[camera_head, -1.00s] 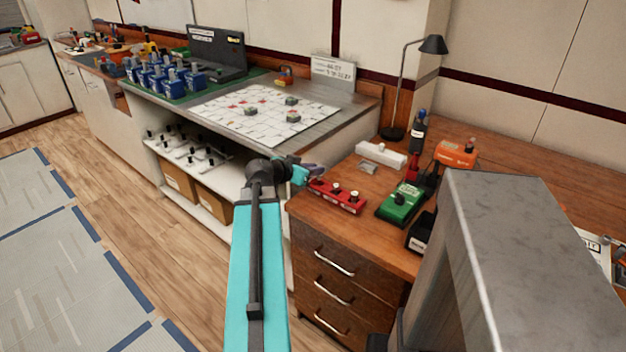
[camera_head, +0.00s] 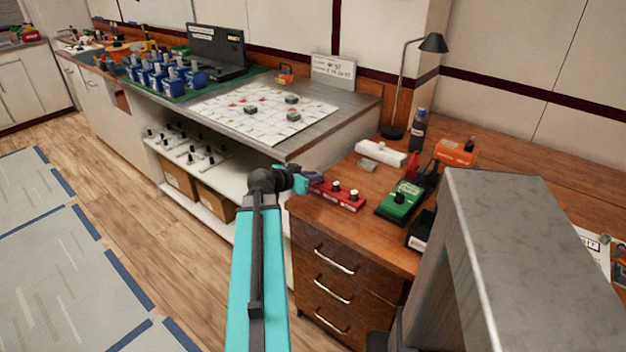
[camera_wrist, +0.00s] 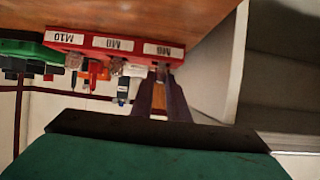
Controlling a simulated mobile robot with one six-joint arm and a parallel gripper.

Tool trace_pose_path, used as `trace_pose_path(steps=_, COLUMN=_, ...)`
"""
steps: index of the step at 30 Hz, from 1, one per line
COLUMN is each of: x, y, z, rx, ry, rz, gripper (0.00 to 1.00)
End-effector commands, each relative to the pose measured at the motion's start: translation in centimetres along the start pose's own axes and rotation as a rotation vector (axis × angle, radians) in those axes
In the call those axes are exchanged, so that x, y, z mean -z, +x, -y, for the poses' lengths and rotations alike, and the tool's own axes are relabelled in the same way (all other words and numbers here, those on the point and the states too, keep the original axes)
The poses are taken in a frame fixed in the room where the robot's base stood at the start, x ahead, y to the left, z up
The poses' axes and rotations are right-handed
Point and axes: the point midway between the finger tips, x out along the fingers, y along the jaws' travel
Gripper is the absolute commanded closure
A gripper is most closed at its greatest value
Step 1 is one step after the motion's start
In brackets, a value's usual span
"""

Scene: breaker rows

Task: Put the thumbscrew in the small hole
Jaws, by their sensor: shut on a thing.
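A red block (camera_head: 343,200) lies near the front edge of the wooden bench, with two light knobs standing on it. In the wrist view the red block (camera_wrist: 92,41) appears upside down, with labels M10, M8 and M6. My gripper (camera_head: 318,178) is at the block's left end in the head view. In the wrist view my gripper (camera_wrist: 160,78) is at the M6 end, shut on a small pale thing (camera_wrist: 160,71), seemingly the thumbscrew. Its shank and the hole are hidden, so I cannot tell whether it is in the hole.
A green box (camera_head: 400,203) with a black knob sits right of the block. A white bar (camera_head: 381,154) lies behind, with an orange device (camera_head: 455,152) farther right. A grey metal column (camera_head: 520,230) fills the right foreground. A lamp (camera_head: 398,90) stands at the back.

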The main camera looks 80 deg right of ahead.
Motion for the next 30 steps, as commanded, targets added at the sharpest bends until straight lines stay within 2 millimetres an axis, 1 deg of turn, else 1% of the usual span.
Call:
trace_pose_path(steps=6, x=-0.3, y=0.2, z=0.0, rx=0.000, ry=0.000, rz=0.000, gripper=1.00)
trace_pose_path(steps=7, x=-0.2, y=0.1, z=0.0, rx=0.000, ry=0.000, rz=0.000, gripper=0.81)
trace_pose_path(steps=9, x=-0.2, y=0.1, z=0.0, rx=0.000, ry=0.000, rz=0.000, gripper=0.69)
trace_pose_path(steps=10, x=-0.2, y=0.1, z=0.0, rx=0.000, ry=0.000, rz=0.000, gripper=0.67)
trace_pose_path(steps=19, x=-0.2, y=0.1, z=0.0, rx=0.000, ry=0.000, rz=0.000, gripper=0.67)
trace_pose_path(steps=26, x=0.2, y=-0.1, z=0.0, rx=0.000, ry=0.000, rz=0.001, gripper=0.67)
trace_pose_path(steps=30, x=0.0, y=-1.7, z=0.0, rx=0.002, ry=0.000, rz=-0.001, gripper=0.67)
